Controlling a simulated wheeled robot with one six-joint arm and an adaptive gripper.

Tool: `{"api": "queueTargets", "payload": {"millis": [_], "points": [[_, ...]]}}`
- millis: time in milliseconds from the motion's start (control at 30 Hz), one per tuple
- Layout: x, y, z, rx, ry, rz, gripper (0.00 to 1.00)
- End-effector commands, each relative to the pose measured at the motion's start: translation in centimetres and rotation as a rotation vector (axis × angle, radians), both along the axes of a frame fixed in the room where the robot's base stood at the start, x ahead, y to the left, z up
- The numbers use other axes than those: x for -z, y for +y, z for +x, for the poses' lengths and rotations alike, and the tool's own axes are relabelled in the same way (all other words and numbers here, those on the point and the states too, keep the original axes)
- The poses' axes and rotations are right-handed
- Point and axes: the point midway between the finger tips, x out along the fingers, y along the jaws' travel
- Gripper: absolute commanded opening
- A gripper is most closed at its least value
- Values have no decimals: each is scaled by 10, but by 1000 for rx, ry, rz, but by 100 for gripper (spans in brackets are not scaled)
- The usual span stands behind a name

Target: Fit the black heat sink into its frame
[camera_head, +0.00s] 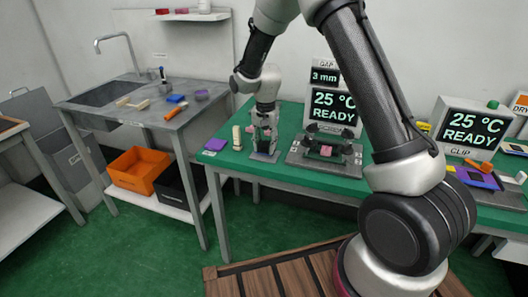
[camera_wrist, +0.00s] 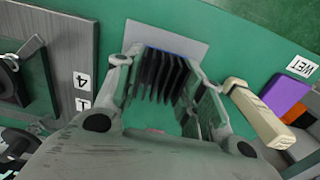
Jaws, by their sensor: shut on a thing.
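The black finned heat sink (camera_wrist: 160,76) shows in the wrist view between the two fingers of my gripper (camera_wrist: 165,85), which is shut on it. Its fins lie over a light grey square plate (camera_wrist: 190,45) on the green bench. I cannot tell whether it touches the plate. In the head view my gripper (camera_head: 265,130) points down over the same plate (camera_head: 263,157), and hides most of the heat sink. A grey lever fixture (camera_head: 325,153) with dark clamps and a pink piece stands to the right. Its plate (camera_wrist: 62,60) shows at left in the wrist view. I cannot tell which part is the frame.
A cream block (camera_wrist: 258,112) stands close to the right finger, beside a purple pad (camera_wrist: 284,95). Displays reading 25 °C READY (camera_head: 334,107) stand behind the fixture. A second station (camera_head: 470,130) is at the right. A sink bench (camera_head: 150,110) stands to the left, across a gap.

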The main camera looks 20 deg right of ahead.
Motion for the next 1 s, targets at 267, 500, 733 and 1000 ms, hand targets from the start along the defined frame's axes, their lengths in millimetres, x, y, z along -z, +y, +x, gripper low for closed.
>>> {"api": "queueTargets", "payload": {"millis": [267,500,733,1000], "points": [[-32,0,1,0,-3,1,18],[-57,0,0,0,-1,0,18],[-63,0,0,0,1,0,18],[-66,3,0,-5,-4,1,18]]}}
